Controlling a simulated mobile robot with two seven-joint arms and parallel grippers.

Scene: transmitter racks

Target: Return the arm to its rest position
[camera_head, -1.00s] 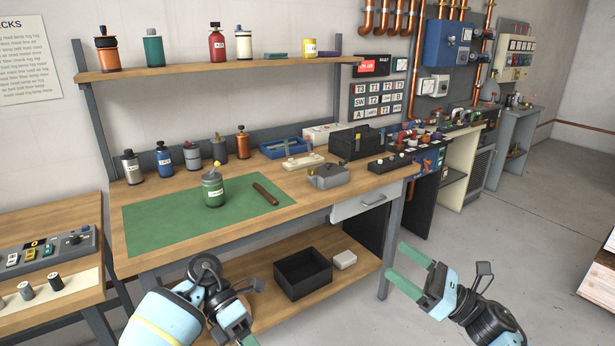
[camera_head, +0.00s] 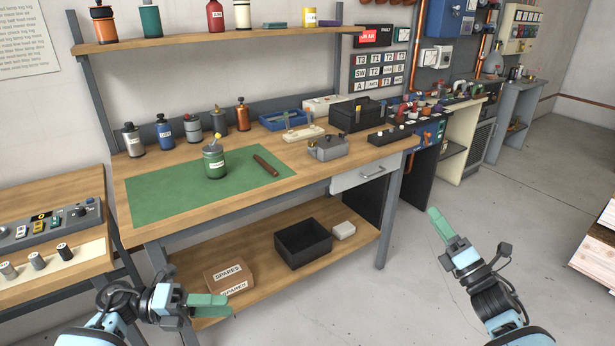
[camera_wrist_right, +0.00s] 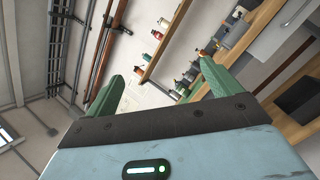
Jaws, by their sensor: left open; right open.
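My left gripper (camera_head: 208,306) is at the lower left in the head view, in front of the bench's lower shelf, with its green fingers pointing right. It is open and nothing shows in it. My right gripper (camera_head: 446,226) is at the lower right, over the open floor right of the bench, pointing up and left. In the right wrist view its two green fingers (camera_wrist_right: 160,88) stand wide apart with nothing between them. Both grippers are clear of the benchtop.
The workbench (camera_head: 110,190) holds a green mat (camera_head: 150,199), a green can (camera_head: 214,163), bottles and a grey box (camera_head: 328,149). A black bin (camera_head: 303,243) and a spares box (camera_head: 229,277) sit on the lower shelf. The floor (camera_head: 400,305) between my grippers is clear.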

